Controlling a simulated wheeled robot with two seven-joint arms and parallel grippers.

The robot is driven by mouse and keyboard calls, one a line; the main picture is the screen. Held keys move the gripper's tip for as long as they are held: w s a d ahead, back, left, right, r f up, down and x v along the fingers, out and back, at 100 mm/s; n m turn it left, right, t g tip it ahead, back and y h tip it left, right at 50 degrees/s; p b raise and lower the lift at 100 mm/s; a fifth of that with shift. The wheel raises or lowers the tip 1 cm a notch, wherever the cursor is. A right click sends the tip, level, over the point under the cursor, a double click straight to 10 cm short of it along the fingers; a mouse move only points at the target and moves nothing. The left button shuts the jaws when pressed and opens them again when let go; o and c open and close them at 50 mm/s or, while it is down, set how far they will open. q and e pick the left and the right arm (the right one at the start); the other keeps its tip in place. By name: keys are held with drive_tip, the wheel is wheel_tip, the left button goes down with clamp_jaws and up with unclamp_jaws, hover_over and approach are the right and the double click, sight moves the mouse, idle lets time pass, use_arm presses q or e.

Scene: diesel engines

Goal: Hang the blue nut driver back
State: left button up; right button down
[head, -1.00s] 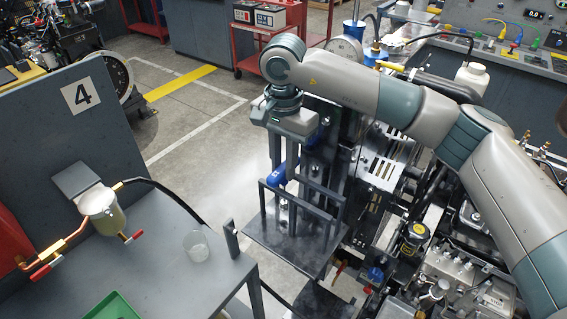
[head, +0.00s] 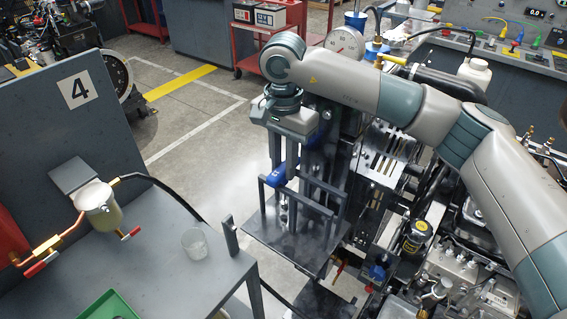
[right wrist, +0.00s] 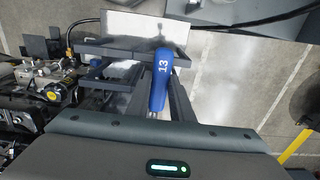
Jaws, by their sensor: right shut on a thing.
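The nut driver has a blue handle (head: 276,178) that shows beside my right gripper's fingers, with a pale metal shaft below it. In the right wrist view the handle (right wrist: 163,80) carries a white 13. My right gripper (head: 287,178) points down and is shut on the nut driver. It is over a dark rack of upright posts and bars (head: 325,211) standing on a flat dark plate (head: 268,236). The shaft's lower end is close to the rack; I cannot tell whether it touches it. My left gripper is not in view.
A grey bench (head: 165,262) at left holds a clear cup (head: 195,243) and a green tray (head: 108,306). Open floor lies behind the rack.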

sight(283, 166)
idle(0.3)
drive_tip(key=c, duration=1.1)
unclamp_jaws()
drive_tip(key=shift+r, duration=1.75)
drive_tip(key=shift+r, duration=0.1)
wheel_tip(283, 166, up, 6)
drive_tip(key=shift+f+p, duration=0.1)
drive_tip(key=shift+p, duration=0.85)
drive_tip(key=shift+s, duration=0.1)
